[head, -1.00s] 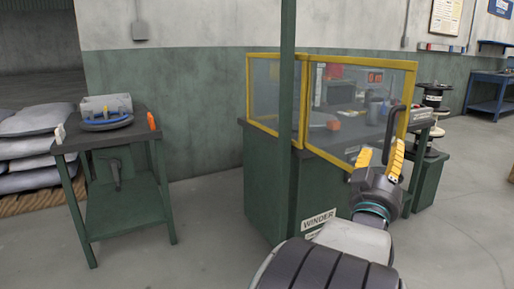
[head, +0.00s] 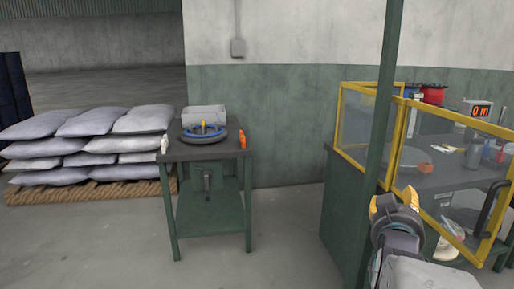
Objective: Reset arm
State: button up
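My gripper (head: 394,202) is at the lower right in the head view, in front of the yellow-framed clear guard (head: 397,146) of the green winder bench (head: 345,215). Its two yellow-backed fingers stand apart, so it looks open, and I see nothing between them. The arm behind it runs off the bottom edge. The guard's dark handle (head: 487,208) is to the right of the gripper, apart from it in the picture. A red spool (head: 432,93) shows behind the guard.
A green post (head: 385,95) rises just left of my gripper. Stacked sacks (head: 90,145) lie on a pallet at left. Floor between table and bench is clear.

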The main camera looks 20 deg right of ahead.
jog(key=w+a+r+n+g+y+p, duration=0.1)
jog(key=w+a+r+n+y+p, duration=0.2)
jog(key=a+p, duration=0.5)
jog(key=a+r+n+g+y+p, duration=0.1)
jog(key=a+r+n+y+p, duration=0.1)
jog(key=a+y+p, duration=0.7)
jog(key=s+a+r+n+g+p, duration=0.2)
jog(key=s+a+r+p, duration=0.1)
jog(key=s+a+p, duration=0.2)
jog(key=s+a+r+n+g+y+p, duration=0.1)
jog(key=s+a+r+n+g+p, duration=0.2)
jog(key=a, duration=0.7)
jog(key=s+r+p, duration=0.1)
jog(key=s+p, duration=0.1)
jog(key=s, duration=0.1)
jog(key=shift+s+p, duration=0.25)
jog(key=shift+p, duration=0.1)
jog(key=shift+r, duration=0.1)
